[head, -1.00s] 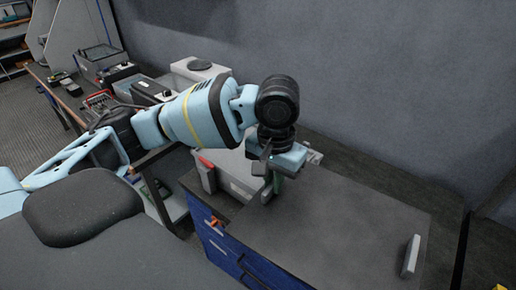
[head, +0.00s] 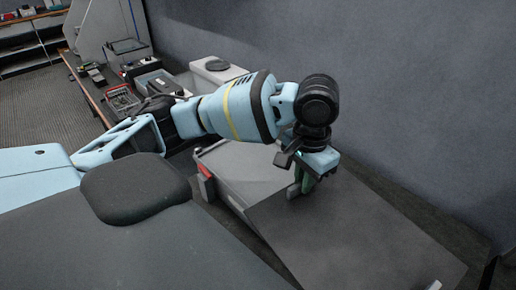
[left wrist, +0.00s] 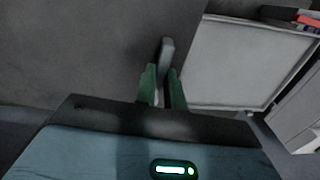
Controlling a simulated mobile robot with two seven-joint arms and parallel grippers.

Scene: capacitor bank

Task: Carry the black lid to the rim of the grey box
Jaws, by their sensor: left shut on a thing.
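The black lid (head: 365,232) is a broad, flat dark panel at the lower right of the head view. It fills the left of the left wrist view (left wrist: 80,50). My left gripper (head: 303,187) is shut on the lid's grey handle, which shows between its green fingers in the left wrist view (left wrist: 166,62). The grey box (head: 235,168) shows pale just left of the lid, partly hidden by my left arm. It also shows right of the handle in the left wrist view (left wrist: 235,62). I cannot tell whether lid and rim touch. My right gripper is out of view.
A red-marked part (head: 205,170) is at the box's left side. A grey wall (head: 430,90) runs behind the lid. A bench (head: 88,88) with several items and a pale grey container (head: 215,72) stand at the back left.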

